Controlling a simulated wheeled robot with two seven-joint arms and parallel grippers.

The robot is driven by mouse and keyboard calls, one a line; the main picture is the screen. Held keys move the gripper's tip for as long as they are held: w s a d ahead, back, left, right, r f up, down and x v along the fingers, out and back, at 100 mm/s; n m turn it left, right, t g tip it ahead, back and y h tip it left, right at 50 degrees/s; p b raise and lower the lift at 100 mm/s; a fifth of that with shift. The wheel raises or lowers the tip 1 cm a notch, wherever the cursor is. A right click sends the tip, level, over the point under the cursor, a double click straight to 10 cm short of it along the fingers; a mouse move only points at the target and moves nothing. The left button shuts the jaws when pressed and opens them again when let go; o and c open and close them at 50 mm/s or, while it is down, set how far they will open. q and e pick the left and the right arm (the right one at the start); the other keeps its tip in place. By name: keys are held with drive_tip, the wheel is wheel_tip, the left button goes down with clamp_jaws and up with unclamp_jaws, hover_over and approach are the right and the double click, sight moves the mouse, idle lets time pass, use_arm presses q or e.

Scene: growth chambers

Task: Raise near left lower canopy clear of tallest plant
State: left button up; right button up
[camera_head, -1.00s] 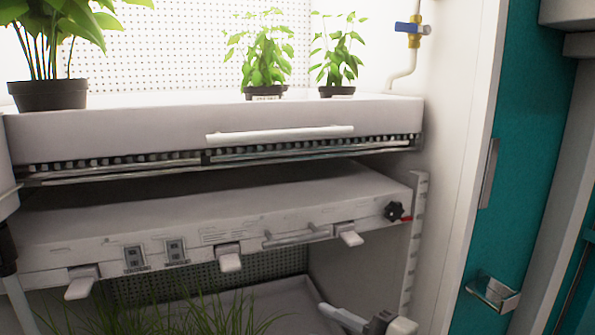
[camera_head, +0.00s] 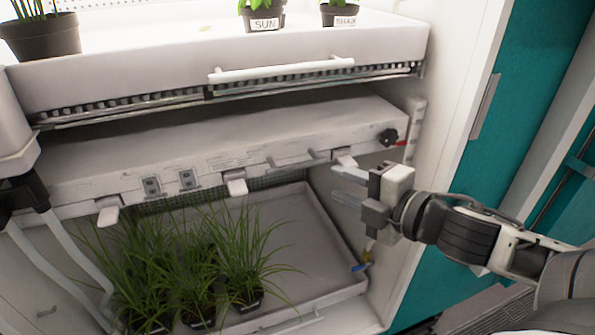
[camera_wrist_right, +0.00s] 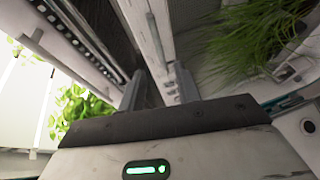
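The near left lower canopy looks to be the white panel (camera_head: 230,152) under the upper shelf. Its front has a grey bar handle (camera_head: 300,158), several white tabs and a black knob (camera_head: 388,137) with a red pointer at the right end. Grassy plants (camera_head: 190,265) in dark pots stand below it; I cannot tell the clearance over the tallest. My right gripper (camera_head: 348,186) is open and empty, just below and in front of the canopy's right end. Its parted fingers also show in the right wrist view (camera_wrist_right: 160,90). My left gripper (camera_head: 106,308) seems open at the left edge, partly cut off.
The upper shelf (camera_head: 130,85) with a white handle carries potted plants close above the canopy. A notched scale strip (camera_head: 414,118) stands by the knob. The lower tray (camera_head: 325,250) has bare room at right. A teal door (camera_head: 530,80) stands at right.

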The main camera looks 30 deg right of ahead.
sight(300, 167)
drive_tip(key=b+x, duration=0.1)
drive_tip(key=x, duration=0.8)
drive_tip(key=shift+w+r, duration=0.15)
drive_tip(key=shift+w, duration=0.15)
drive_tip(key=shift+w+a, duration=0.15)
drive_tip(key=shift+w, duration=0.5)
use_arm(q)
drive_tip(key=shift+d+f, duration=0.1)
drive_tip(key=shift+f, duration=0.05)
use_arm(e)
drive_tip(key=shift+w+a+f, duration=0.1)
drive_tip(key=shift+w+f, duration=0.2)
drive_tip(key=shift+w, duration=0.15)
